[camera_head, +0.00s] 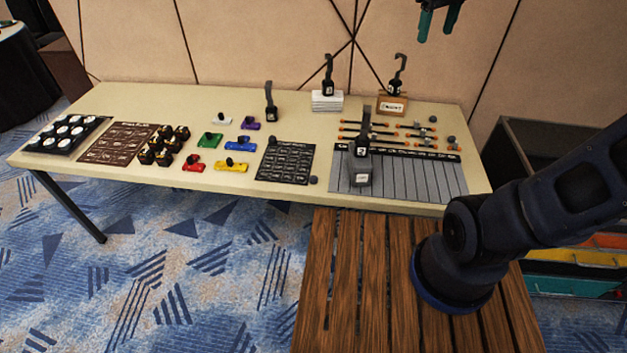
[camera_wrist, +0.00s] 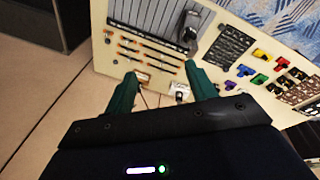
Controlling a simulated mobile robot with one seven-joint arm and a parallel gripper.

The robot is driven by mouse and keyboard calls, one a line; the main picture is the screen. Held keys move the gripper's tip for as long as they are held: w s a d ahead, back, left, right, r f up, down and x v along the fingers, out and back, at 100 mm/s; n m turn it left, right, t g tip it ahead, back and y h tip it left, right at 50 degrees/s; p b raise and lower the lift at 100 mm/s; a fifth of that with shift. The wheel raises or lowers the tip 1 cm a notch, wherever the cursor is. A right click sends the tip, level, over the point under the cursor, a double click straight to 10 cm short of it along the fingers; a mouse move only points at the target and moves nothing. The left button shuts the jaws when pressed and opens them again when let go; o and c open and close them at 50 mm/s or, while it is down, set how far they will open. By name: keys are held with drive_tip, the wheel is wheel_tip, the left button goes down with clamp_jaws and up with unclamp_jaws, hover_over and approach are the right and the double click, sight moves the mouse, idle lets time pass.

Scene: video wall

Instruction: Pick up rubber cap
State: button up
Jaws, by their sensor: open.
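Small dark grey round pieces lie on the table in the head view: one (camera_head: 433,119) and another (camera_head: 451,141) at the right end, and one (camera_head: 314,180) beside the black labelled mat. Any of these may be the rubber cap; they are too small to tell. My gripper (camera_head: 436,34) is open and empty, with green fingers, high at the top of the head view above and behind the table's right end. In the wrist view my gripper (camera_wrist: 161,72) has its fingers apart, with the table beyond them and nothing between them in grasp.
The cream table (camera_head: 225,110) carries a grey ribbed mat (camera_head: 420,180), orange-tipped rods (camera_head: 365,132), black hooked stands (camera_head: 270,108), a white block (camera_head: 327,101), a labelled box (camera_head: 392,104), coloured pieces (camera_head: 232,165) and a tray of white discs (camera_head: 65,135). A dark shelf (camera_head: 520,150) stands right.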

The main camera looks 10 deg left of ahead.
drive_tip(key=w+a+n+g+h, duration=0.1)
drive_tip(key=w+a+n, duration=0.15)
drive_tip(key=a, duration=0.45)
drive_tip(key=w+a+n, duration=0.2)
drive_tip(key=a+n, duration=0.1)
drive_tip(key=a, duration=0.4)
drive_tip(key=n+g+h, duration=0.1)
drive_tip(key=n+h, duration=0.1)
drive_tip(key=n, duration=0.4)
hover_over(312, 177)
drive_tip(key=a, duration=0.3)
wheel_tip(312, 177, down, 42)
drive_tip(key=shift+a+x, duration=0.2)
drive_tip(key=shift+x, duration=2.8)
drive_tip(key=shift+a+x, duration=0.2)
drive_tip(key=shift+x, duration=2.8)
drive_tip(key=shift+s+f, duration=0.1)
drive_tip(key=shift+f, duration=0.05)
drive_tip(key=c, duration=1.1)
